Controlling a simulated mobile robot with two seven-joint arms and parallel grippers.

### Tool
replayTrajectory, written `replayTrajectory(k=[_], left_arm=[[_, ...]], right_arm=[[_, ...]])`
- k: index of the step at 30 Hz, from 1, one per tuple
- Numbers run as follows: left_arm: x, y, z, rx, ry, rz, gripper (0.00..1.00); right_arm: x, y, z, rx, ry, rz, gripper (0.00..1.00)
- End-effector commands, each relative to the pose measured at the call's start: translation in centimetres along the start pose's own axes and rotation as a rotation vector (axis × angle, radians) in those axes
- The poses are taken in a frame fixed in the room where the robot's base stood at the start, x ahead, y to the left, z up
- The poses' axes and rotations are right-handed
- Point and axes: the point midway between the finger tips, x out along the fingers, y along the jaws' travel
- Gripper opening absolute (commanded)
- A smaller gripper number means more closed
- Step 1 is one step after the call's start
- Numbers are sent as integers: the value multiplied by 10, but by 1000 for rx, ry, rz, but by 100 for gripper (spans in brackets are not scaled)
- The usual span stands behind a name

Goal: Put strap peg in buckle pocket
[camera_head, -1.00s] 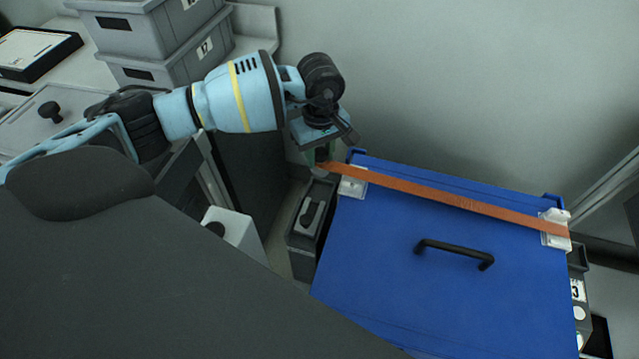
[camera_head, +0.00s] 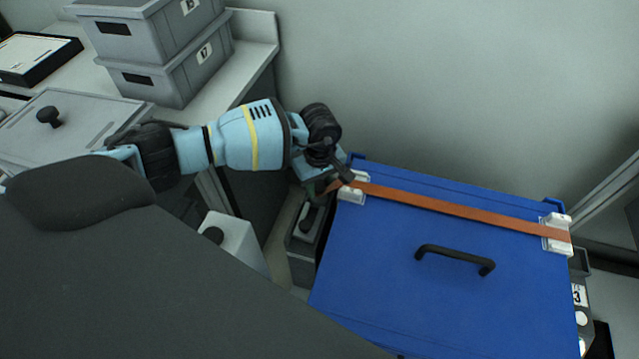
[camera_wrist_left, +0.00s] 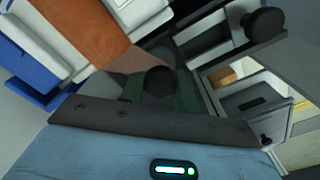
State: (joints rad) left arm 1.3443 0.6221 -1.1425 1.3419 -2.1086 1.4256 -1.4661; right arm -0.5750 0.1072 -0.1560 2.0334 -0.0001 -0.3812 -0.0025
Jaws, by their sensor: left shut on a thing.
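An orange strap (camera_head: 450,208) runs across the blue lid (camera_head: 400,290) from a white bracket (camera_head: 557,235) at the right edge to a white bracket (camera_head: 354,190) at the left edge. Past the left bracket it bends down towards my left gripper (camera_head: 322,192), just outside the lid's left edge. In the left wrist view, the strap (camera_wrist_left: 88,28) reaches the green fingers of my left gripper (camera_wrist_left: 160,92). They are shut on a dark round peg (camera_wrist_left: 160,80) at the strap's end. I cannot make out the buckle pocket. My right gripper is not in view.
A black handle (camera_head: 455,258) stands up from the lid. Grey bins (camera_head: 175,75) are stacked on a bench at the upper left. A grey box (camera_head: 305,225) stands low beside the lid's left side. A wall rises behind.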

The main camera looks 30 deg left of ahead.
Motion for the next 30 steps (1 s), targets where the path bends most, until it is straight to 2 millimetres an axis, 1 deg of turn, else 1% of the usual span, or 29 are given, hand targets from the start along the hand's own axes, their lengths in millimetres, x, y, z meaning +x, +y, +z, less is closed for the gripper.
replayTrajectory(k=[4, 9, 10, 14, 15, 24, 28, 30], left_arm=[[-2, 1, -1, 0, 1, 3, 0], [3, 1, -1, 0, 1, 2, 0], [3, 0, 0, 0, 1, 1, 34], [2, 0, -1, 0, 1, 2, 51], [2, 0, -1, 0, 1, 2, 53], [0, 1, -1, 0, 1, 2, 53], [-12, 1, -2, 0, 3, 5, 53], [-23, 2, -2, 1, 3, 6, 53]], right_arm=[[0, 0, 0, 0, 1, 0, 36], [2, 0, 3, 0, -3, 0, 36], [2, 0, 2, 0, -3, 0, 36], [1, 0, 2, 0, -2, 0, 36], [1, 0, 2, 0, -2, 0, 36], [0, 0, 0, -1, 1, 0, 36], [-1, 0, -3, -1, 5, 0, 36], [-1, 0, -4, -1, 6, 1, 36]])
